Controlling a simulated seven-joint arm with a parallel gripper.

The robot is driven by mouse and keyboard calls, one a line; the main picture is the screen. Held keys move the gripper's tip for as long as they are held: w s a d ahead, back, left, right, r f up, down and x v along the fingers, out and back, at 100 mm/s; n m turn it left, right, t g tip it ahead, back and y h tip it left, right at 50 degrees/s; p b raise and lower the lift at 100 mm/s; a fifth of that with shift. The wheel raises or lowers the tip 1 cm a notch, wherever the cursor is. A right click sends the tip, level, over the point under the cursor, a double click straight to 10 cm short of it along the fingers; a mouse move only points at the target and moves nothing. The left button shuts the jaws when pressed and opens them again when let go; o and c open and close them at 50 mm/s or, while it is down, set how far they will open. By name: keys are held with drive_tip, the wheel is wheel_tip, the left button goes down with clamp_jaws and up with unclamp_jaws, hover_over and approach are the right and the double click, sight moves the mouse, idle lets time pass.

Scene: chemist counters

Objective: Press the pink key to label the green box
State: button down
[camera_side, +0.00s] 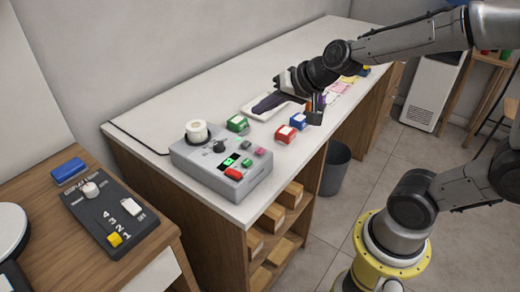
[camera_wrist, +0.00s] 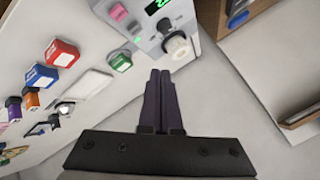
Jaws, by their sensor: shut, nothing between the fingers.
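The grey label machine (camera_side: 190,163) stands at the near end of the white counter. Its pink key (camera_side: 260,152) is on the panel's right side and shows at the top of the wrist view (camera_wrist: 118,12). The small green box (camera_side: 237,124), with a pale patch on top, sits behind the machine; it also shows in the wrist view (camera_wrist: 120,62). My gripper (camera_side: 257,108) is shut and empty, its dark purple fingers pointing left above the counter. In the wrist view the fingertips (camera_wrist: 160,73) are apart from both the green box and the machine.
The machine also has a white roll (camera_side: 196,129), a black knob (camera_side: 219,146), and a red key (camera_side: 233,173). A red box (camera_side: 286,134) and a blue box (camera_side: 298,121) stand right of the green box. A separate black control panel (camera_side: 100,215) lies on the wooden desk.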

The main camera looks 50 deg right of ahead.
sight(260, 151)
drive_tip(key=shift+d+f, duration=0.15)
drive_tip(key=shift+f, duration=0.15)
drive_tip(key=shift+f, duration=0.15)
drive_tip(key=shift+f, duration=4.25)
drive_tip(key=shift+f, duration=0.25)
drive_tip(key=shift+f, duration=0.15)
